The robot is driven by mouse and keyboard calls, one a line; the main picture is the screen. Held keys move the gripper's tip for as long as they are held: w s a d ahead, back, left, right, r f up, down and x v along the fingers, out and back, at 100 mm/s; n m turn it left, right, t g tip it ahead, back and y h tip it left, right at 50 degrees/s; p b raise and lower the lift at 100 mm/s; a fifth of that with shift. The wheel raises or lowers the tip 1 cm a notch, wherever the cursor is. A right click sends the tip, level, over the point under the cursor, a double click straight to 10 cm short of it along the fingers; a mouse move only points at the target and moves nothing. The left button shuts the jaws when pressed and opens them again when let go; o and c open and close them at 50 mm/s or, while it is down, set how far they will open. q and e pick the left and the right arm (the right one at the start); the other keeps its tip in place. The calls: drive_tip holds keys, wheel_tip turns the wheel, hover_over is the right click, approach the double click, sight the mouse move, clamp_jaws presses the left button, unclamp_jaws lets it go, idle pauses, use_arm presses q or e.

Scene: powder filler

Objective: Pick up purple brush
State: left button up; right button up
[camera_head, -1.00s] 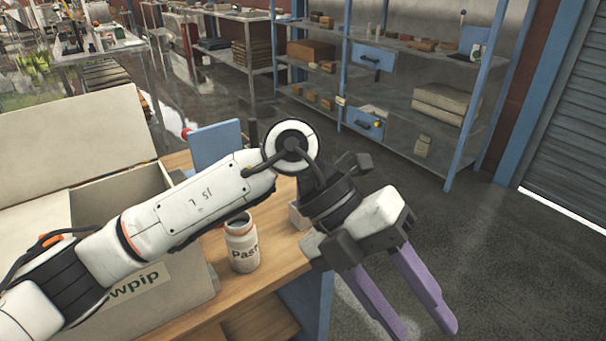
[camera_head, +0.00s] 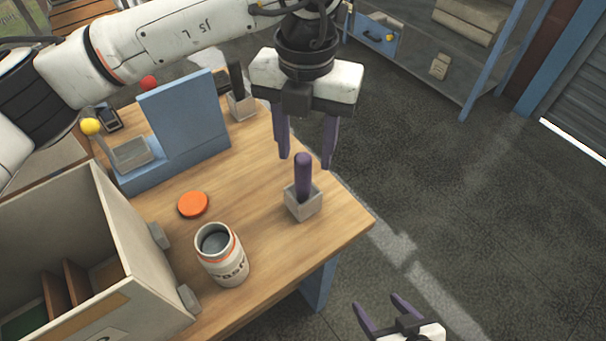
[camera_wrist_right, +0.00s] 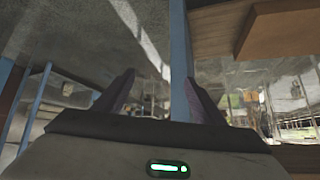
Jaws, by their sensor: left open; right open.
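The purple brush (camera_head: 303,172) stands upright in a small grey holder (camera_head: 304,206) near the right corner of the wooden table. Only its purple handle shows; its lower end is hidden in the holder. My left gripper (camera_head: 307,162) points down with its purple fingers apart, just above and behind the brush top in the head view. It is open and empty. My right gripper (camera_head: 377,301) is at the bottom of the head view, beyond the table's edge, open and empty. Its fingers also show in the right wrist view (camera_wrist_right: 160,95).
An open jar (camera_head: 221,255) and an orange lid (camera_head: 193,204) are left of the brush. A dark-handled tool in another holder (camera_head: 241,106) stands behind. A blue stand (camera_head: 190,125) and a grey box (camera_head: 140,250) are left. The table (camera_head: 270,250) is clear around the brush.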

sight(303, 157)
use_arm(q)
drive_tip(key=f, duration=0.3)
drive_tip(key=f+p, duration=0.1)
drive_tip(key=shift+w+a+f, duration=0.1)
drive_tip(key=shift+a+f, duration=0.15)
drive_tip(key=shift+f, duration=0.4)
use_arm(e)
drive_tip(key=shift+w+r, duration=0.7)
drive_tip(key=shift+r, duration=0.3)
use_arm(q)
drive_tip(key=c, duration=1.1)
clamp_jaws()
use_arm(e)
drive_tip(key=shift+s+f, duration=0.1)
drive_tip(key=shift+s, duration=0.1)
use_arm(q)
drive_tip(key=shift+w, duration=0.1)
